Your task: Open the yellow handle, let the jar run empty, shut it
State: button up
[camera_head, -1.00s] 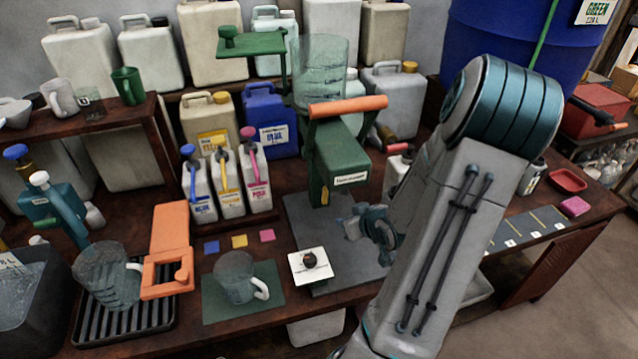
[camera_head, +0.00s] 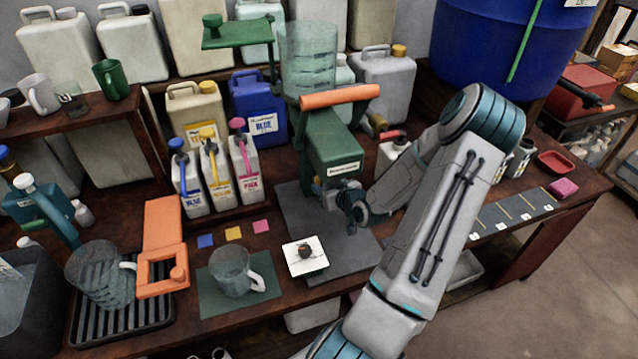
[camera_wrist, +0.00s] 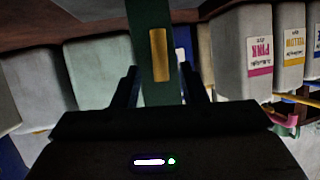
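A clear graduated jar (camera_head: 310,60) sits on the green machine (camera_head: 330,145); I cannot tell how much liquid it holds. An orange bar (camera_head: 340,96) crosses the machine's top. A green upright with a yellow strip (camera_wrist: 159,55) stands in front of the wrist camera; I take the strip for the yellow handle. It is hidden behind my gripper in the head view. My gripper (camera_head: 328,192) is at the machine's lower front. In the wrist view its fingers (camera_wrist: 161,88) stand apart on either side of the green upright; contact is not clear.
A glass mug (camera_head: 236,272) stands on a green mat (camera_head: 212,295). Blue, yellow and pink pump bottles (camera_head: 217,172) stand left of the machine. A larger pitcher (camera_head: 100,275) stands on a black rack.

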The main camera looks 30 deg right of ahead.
aim_at(319, 183)
jog(key=shift+x, duration=1.55)
